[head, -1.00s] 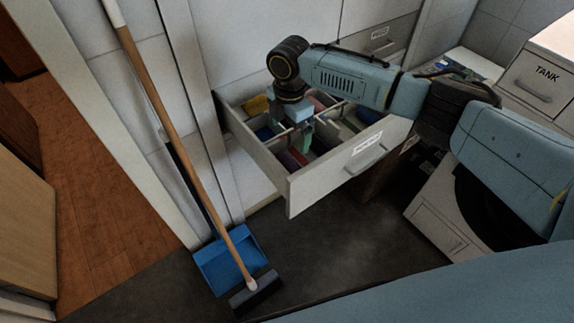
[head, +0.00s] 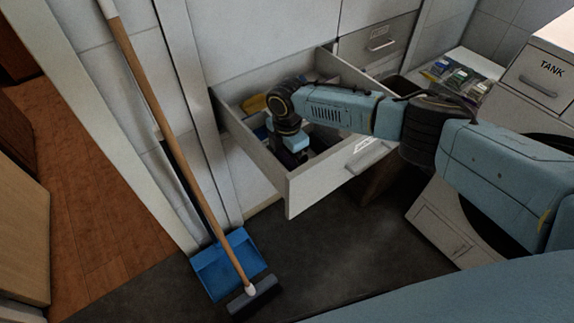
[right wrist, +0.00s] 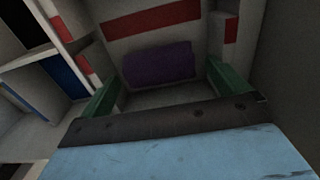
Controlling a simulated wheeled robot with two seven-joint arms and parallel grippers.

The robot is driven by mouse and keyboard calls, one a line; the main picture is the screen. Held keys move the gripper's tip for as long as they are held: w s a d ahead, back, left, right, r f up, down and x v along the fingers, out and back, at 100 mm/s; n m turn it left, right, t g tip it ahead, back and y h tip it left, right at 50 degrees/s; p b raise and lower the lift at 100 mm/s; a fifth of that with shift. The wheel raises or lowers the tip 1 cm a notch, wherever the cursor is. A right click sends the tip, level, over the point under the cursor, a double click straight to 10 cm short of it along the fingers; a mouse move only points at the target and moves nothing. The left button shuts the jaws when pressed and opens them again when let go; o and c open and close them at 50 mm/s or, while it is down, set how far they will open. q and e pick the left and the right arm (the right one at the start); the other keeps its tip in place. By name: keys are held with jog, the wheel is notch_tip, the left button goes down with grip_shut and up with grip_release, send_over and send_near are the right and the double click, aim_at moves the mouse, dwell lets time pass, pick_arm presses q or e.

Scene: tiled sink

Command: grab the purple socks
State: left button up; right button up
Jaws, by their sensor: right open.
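The purple socks (right wrist: 158,62) show in the right wrist view as a rolled purple bundle in a light-walled compartment. They lie just ahead of my right gripper (right wrist: 164,78), between the lines of its two green fingers. The fingers are spread wide with nothing between them. In the head view my right gripper (head: 294,155) points down into the open drawer (head: 312,188). The arm and wrist hide the socks there. My left gripper is not in view.
Compartment dividers (right wrist: 70,45) with red stripes stand close to the fingers. A yellow item (head: 254,103) lies in the drawer's back left. A broom (head: 178,130) and a blue dustpan (head: 228,264) stand left of the drawer. A tray of small items (head: 455,75) is at right.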

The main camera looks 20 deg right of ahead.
jog(key=shift+f, duration=0.1)
jog(key=c, duration=1)
